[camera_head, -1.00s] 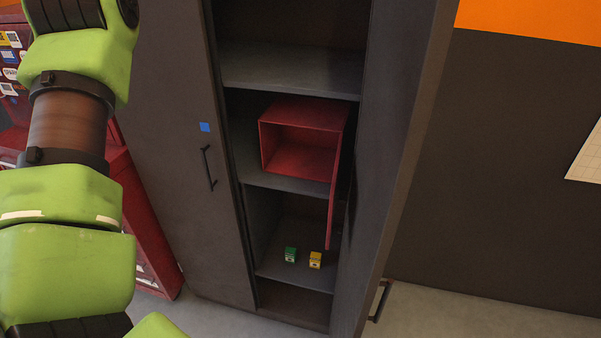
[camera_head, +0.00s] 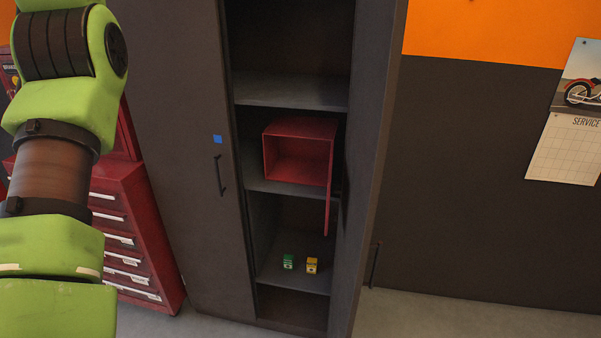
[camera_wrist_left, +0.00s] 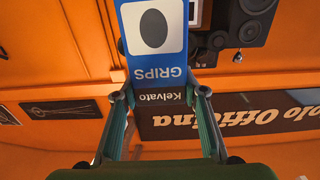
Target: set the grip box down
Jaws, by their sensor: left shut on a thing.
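The grip box (camera_wrist_left: 155,50) is blue and white with a dark oval and the word GRIPS, plus a dark band reading Kelvato. It shows in the left wrist view, upside down. My left gripper (camera_wrist_left: 160,98) is shut on its dark-banded end, one finger on each side. In the head view only my left arm shows, at the left edge; the gripper and the grip box are out of that view. My right gripper is in neither view.
A dark cabinet (camera_head: 203,60) stands open, its right door swung out. An open red box (camera_head: 298,157) sits on a middle shelf. Small green (camera_head: 288,262) and yellow (camera_head: 312,265) boxes stand on a lower shelf with free room around. A red drawer chest (camera_head: 145,215) stands left.

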